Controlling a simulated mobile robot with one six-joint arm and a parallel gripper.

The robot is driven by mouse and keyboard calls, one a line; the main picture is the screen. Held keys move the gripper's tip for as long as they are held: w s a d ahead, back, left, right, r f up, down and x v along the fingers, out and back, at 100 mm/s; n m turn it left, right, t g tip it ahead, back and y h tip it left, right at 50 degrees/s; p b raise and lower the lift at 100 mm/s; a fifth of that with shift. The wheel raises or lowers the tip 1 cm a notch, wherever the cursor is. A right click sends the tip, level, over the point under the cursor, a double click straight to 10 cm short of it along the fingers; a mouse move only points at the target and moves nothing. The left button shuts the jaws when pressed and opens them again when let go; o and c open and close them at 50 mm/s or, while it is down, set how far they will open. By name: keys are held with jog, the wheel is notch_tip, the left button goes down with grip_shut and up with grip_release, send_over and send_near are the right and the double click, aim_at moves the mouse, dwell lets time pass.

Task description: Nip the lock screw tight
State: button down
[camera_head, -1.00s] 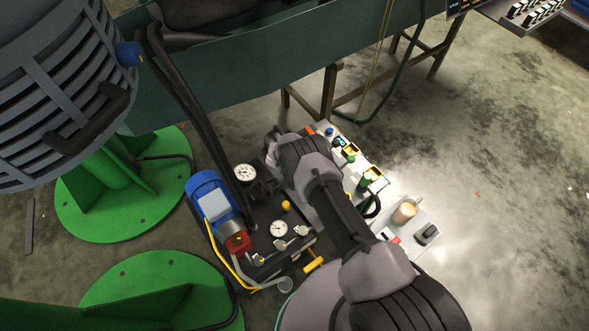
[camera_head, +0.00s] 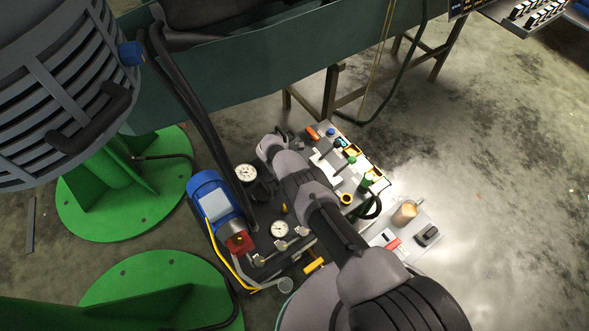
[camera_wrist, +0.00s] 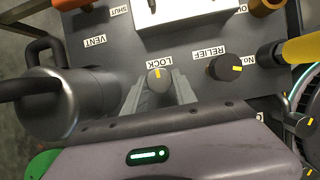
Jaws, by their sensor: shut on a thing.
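The lock screw (camera_wrist: 158,78) is a round knob with a yellow mark, beside the printed LOCK label (camera_wrist: 155,57) in the wrist view. My gripper (camera_wrist: 157,88) has one grey finger on each side of it and is shut on it. The lower part of the screw is hidden by the fingers and wrist. In the head view my arm reaches over the dark panel, and the screw and fingertips cannot be made out.
A black RELIEF knob (camera_wrist: 225,67) stands close on the right, with a yellow-handled part (camera_wrist: 302,48) beyond. A metal cylinder (camera_wrist: 90,95) with a black hose is close on the left. A white block (camera_wrist: 185,10) lies ahead.

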jog(key=shift+w+d+r, duration=0.1)
jog(key=c, duration=1)
grip_release()
jog(key=p+v, duration=1.2)
jog(key=v, duration=0.5)
jog(key=shift+r+p, duration=0.2)
jog(key=shift+p, duration=0.2)
